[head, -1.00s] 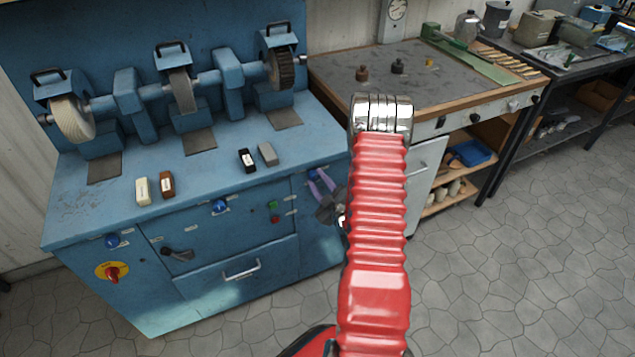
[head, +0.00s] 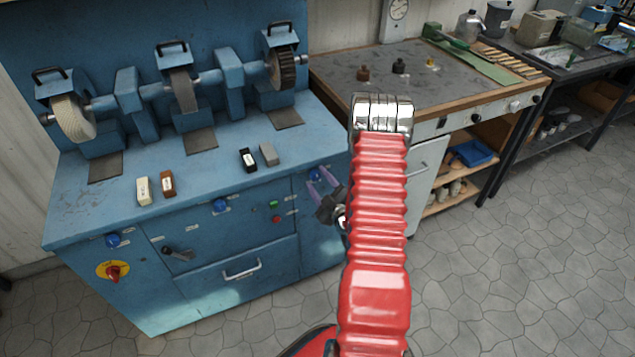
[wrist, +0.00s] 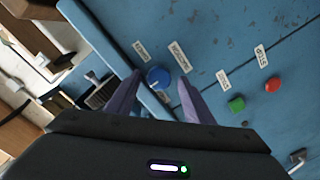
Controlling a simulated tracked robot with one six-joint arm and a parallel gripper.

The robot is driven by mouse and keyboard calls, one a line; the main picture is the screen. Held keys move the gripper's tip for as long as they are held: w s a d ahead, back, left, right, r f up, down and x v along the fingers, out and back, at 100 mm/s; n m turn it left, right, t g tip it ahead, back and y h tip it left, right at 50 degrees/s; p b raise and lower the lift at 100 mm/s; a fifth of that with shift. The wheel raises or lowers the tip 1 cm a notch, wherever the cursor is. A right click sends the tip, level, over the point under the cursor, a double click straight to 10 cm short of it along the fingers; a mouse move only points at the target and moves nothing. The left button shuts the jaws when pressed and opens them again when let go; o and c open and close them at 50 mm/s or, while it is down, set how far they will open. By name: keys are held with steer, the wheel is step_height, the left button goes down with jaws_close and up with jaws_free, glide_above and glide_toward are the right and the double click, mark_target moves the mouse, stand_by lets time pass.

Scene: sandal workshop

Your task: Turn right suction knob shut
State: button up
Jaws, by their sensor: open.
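The right suction knob is a round blue knob on the front of the blue grinding machine. In the head view the knob (head: 314,174) shows just beyond my gripper (head: 322,186), partly hidden by its fingers. In the wrist view the knob (wrist: 158,78) lies ahead between the two purple fingertips of my gripper (wrist: 158,88). The fingers are open, one on each side of the knob in the picture. I cannot tell whether either finger touches it. A light mark shows on the knob's face, and labels sit beside it.
A green button (wrist: 237,104) and a red button (wrist: 272,85) are on the same panel. Other blue knobs, at the middle (head: 220,205) and left (head: 113,240), sit along the front. A workbench (head: 440,90) adjoins on the right. Open floor (head: 500,270) lies in front.

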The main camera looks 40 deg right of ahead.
steer(key=v, duration=1.3)
steer(key=shift+s+a, duration=0.15)
steer(key=shift+s, duration=0.2)
